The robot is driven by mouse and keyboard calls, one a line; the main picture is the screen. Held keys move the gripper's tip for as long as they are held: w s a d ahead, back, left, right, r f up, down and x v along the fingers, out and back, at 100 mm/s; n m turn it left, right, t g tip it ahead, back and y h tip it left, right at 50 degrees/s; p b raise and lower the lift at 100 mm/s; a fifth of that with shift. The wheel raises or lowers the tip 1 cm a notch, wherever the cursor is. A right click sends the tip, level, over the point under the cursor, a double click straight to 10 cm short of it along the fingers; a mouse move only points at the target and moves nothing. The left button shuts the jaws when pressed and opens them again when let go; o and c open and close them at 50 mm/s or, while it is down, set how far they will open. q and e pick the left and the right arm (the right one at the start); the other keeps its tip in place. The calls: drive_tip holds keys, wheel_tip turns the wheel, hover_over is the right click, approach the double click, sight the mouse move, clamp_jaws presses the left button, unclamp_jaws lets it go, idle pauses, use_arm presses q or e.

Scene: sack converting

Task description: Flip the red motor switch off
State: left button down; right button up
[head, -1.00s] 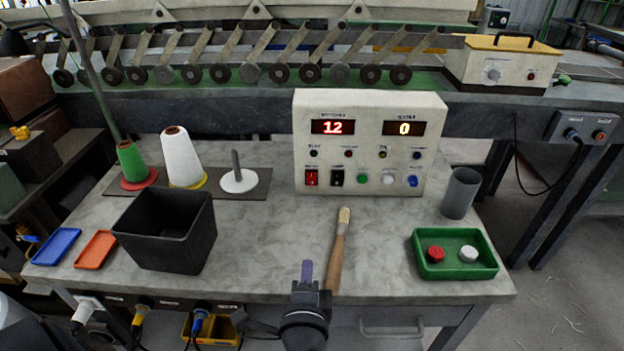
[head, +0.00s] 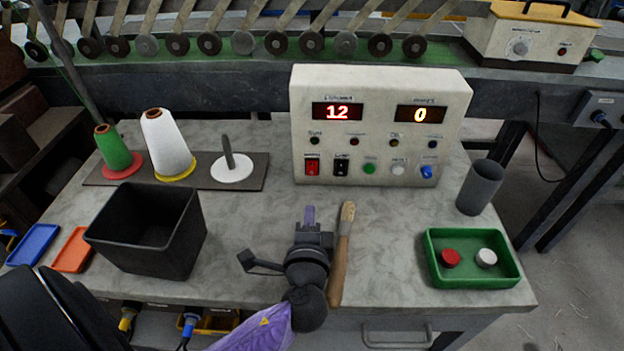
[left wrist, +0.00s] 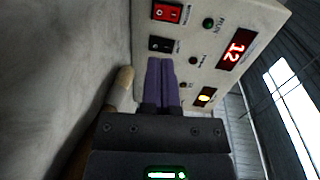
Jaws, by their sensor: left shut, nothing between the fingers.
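The red motor switch (head: 312,167) is a rocker at the lower left of the white control box (head: 380,90). It also shows in the left wrist view (left wrist: 167,13), beside a black rocker switch (left wrist: 160,45). Which way the red rocker is tipped is too small to tell. My left gripper (head: 309,215) is shut and empty, its purple fingers (left wrist: 161,82) together. It is over the table in front of the box, apart from the switch and below it in the head view. My right gripper is not in view.
A wooden-handled brush (head: 341,255) lies just right of my left gripper. A black bin (head: 150,230) stands left, a green tray (head: 472,283) right. Thread cones (head: 168,147) stand at the back left, a grey cup (head: 480,187) at the back right. The tabletop before the box is mostly clear.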

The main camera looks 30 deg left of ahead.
sight(312, 172)
use_arm(q)
drive_tip(key=b+x, duration=0.2)
drive_tip(key=x, duration=0.8)
drive_tip(key=shift+f, duration=0.15)
drive_tip(key=shift+w+a+b, duration=0.2)
drive_tip(key=shift+b, duration=0.1)
drive_tip(key=shift+w+a, duration=0.1)
drive_tip(key=shift+w, duration=0.05)
drive_tip(key=shift+w+a, duration=0.1)
drive_tip(key=f+b, duration=0.1)
drive_tip(key=b, duration=0.2)
drive_tip(key=shift+t+y, duration=0.3)
drive_tip(key=shift+a+r+p, duration=0.1)
drive_tip(key=shift+r+p, duration=0.25)
drive_tip(key=shift+r, duration=0.25)
drive_tip(key=shift+s+d+p, duration=0.25)
drive_tip(key=shift+d+p, duration=0.05)
drive_tip(key=p+v, duration=0.1)
drive_tip(key=v, duration=0.8)
drive_tip(key=shift+f+p, duration=0.1)
drive_tip(key=shift+p, duration=0.3)
drive_tip(key=shift+s, duration=0.15)
drive_tip(key=shift+d, duration=0.1)
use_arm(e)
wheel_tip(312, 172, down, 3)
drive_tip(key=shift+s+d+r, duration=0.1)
